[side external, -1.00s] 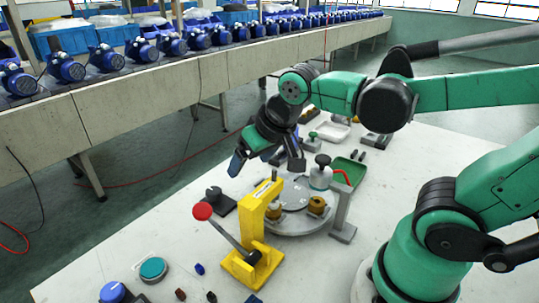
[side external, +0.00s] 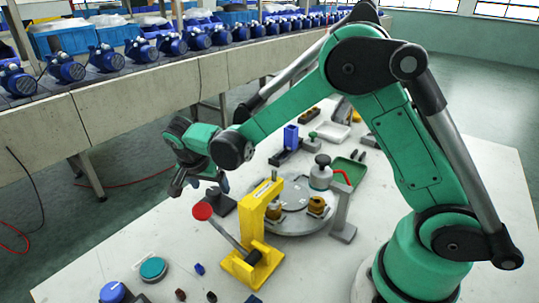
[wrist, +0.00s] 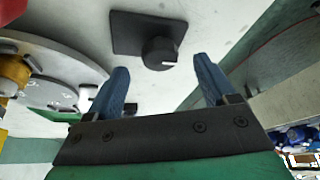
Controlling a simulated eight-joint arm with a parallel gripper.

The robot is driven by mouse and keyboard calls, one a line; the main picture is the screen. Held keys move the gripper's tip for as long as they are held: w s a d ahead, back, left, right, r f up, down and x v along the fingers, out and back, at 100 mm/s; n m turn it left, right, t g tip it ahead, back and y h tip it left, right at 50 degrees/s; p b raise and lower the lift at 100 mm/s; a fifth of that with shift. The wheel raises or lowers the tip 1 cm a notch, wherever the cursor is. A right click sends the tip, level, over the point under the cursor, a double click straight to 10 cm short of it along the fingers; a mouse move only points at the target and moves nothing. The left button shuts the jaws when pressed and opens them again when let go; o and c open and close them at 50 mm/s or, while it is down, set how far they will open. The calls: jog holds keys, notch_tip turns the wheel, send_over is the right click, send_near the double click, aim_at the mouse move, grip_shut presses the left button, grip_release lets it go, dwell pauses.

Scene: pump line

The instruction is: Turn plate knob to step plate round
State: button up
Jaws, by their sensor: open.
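The plate knob (wrist: 160,52) is a black round knob with a white mark on a dark square base. In the side view the knob (side external: 221,203) is partly hidden near my gripper. My gripper (side external: 201,187) is open and empty, above and a little left of the knob. In the wrist view the two blue fingers of my gripper (wrist: 160,80) stand apart, with the knob beyond and between them, not touched. The round grey plate (side external: 291,219) lies to the right of the knob and bears brass parts (side external: 317,205). Part of the plate (wrist: 62,62) shows at left in the wrist view.
A yellow press (side external: 262,228) with a red-ended lever (side external: 203,211) stands in front of the plate. A blue block (side external: 291,137) is behind. Buttons (side external: 153,268) lie front left.

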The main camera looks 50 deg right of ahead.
jog(key=shift+x, duration=1.3)
grip_shut()
jog(key=shift+n, duration=0.7)
jog(key=shift+t, duration=0.3)
grip_release()
jog(key=shift+v, duration=2.8)
